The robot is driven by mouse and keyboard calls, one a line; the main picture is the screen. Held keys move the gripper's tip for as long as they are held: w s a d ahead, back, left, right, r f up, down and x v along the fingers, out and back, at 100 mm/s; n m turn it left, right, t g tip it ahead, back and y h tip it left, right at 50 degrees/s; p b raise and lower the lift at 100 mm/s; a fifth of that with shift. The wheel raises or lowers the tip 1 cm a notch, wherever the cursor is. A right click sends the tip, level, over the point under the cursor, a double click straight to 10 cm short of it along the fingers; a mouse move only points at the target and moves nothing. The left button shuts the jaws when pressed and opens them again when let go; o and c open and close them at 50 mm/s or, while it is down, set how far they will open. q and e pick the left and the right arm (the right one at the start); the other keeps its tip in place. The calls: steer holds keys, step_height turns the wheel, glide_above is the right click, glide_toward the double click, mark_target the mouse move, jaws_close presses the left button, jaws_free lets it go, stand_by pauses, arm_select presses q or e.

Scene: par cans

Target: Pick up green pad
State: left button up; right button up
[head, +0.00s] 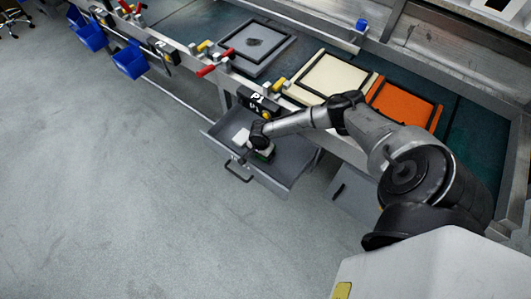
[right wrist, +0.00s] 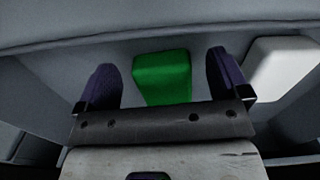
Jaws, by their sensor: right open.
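The green pad (right wrist: 162,77) is a small green block inside the grey open drawer. In the right wrist view it lies between the two dark fingers of my right gripper (right wrist: 162,85), with a gap on each side. The gripper is open and reaches down into the drawer. My left gripper is not in view.
A white block (right wrist: 285,68) lies in the drawer to the right of the green pad. The drawer's walls are close around the gripper. Above is a workbench with a grey tray (head: 255,42), a cream tray (head: 330,77) and an orange tray (head: 404,103). Blue bins (head: 130,60) hang at the left.

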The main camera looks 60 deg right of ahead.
steer(key=shift+f, duration=0.4)
steer(key=c, duration=1)
steer(key=shift+r, duration=0.15)
steer(key=shift+a+r+p, duration=0.2)
steer(key=shift+r+p, duration=0.25)
steer(key=shift+p, duration=0.2)
step_height(320, 180, up, 10)
steer(key=p, duration=0.5)
steer(key=w+a+p, duration=0.1)
steer(key=a, duration=0.5)
steer(key=w+a+p, duration=0.1)
steer(key=a, duration=0.6)
steer(key=w+a+p, duration=0.1)
steer(key=a, duration=0.5)
steer(key=shift+w+a+r+p, duration=0.2)
steer(key=shift+w+p, duration=0.1)
steer(key=shift+p, duration=0.1)
